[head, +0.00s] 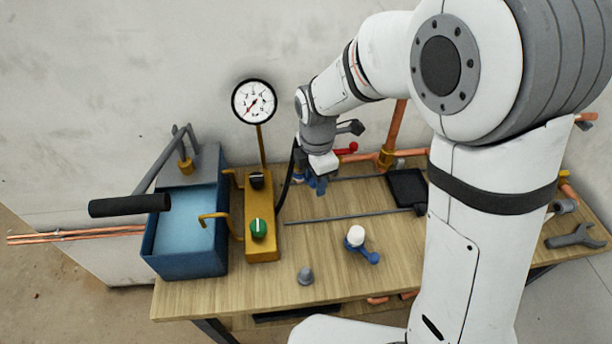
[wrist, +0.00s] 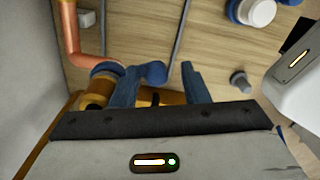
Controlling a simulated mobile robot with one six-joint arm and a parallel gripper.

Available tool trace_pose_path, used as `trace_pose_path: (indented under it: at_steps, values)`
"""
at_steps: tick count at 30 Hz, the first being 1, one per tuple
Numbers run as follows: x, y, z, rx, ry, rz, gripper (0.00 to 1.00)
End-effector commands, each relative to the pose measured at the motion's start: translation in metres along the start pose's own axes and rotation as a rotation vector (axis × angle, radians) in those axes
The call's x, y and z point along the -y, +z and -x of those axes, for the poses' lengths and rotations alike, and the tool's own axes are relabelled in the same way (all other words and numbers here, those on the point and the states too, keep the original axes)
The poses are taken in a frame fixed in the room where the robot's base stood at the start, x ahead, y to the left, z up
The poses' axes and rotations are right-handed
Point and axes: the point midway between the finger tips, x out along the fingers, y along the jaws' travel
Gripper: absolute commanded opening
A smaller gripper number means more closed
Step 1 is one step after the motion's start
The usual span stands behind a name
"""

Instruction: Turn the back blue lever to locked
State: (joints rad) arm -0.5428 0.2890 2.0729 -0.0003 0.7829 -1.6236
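The back blue lever (wrist: 152,73) shows in the wrist view as a blue arm with a rounded end, reaching right from a blue-topped valve on a copper pipe. My gripper (wrist: 159,70) has its two blue-grey fingers apart, with the lever's rounded end between them, nearer the left finger. I cannot tell whether a finger touches it. In the head view my gripper (head: 318,184) is low at the back of the bench, and it and my wrist mostly hide this lever. A front blue lever (head: 368,256) sits under a white cap and is clear of my gripper.
A red lever (head: 347,149) on copper pipe is just behind and right of my gripper. A yellow block (head: 262,215) with a green and a black knob, a gauge (head: 254,101) and a blue water tank (head: 187,263) stand left. A grey cone (head: 305,276) stands in front. A black tray (head: 407,187) lies right.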

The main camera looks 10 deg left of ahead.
Motion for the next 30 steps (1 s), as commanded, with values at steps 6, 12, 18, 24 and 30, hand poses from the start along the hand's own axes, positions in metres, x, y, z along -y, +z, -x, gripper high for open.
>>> trace_pose_path:
  at_steps: [6, 12, 18, 24, 30]
  values:
    - [-0.001, -0.001, 0.000, 0.000, 0.002, 0.001, 0.43]
    - [-0.001, -0.001, 0.017, 0.000, 0.007, 0.000, 0.43]
    - [0.001, -0.002, 0.052, 0.000, 0.007, 0.002, 0.43]
    - [0.002, -0.003, 0.074, 0.000, 0.003, 0.002, 0.43]
    - [0.002, -0.003, 0.078, 0.000, 0.001, 0.002, 0.43]
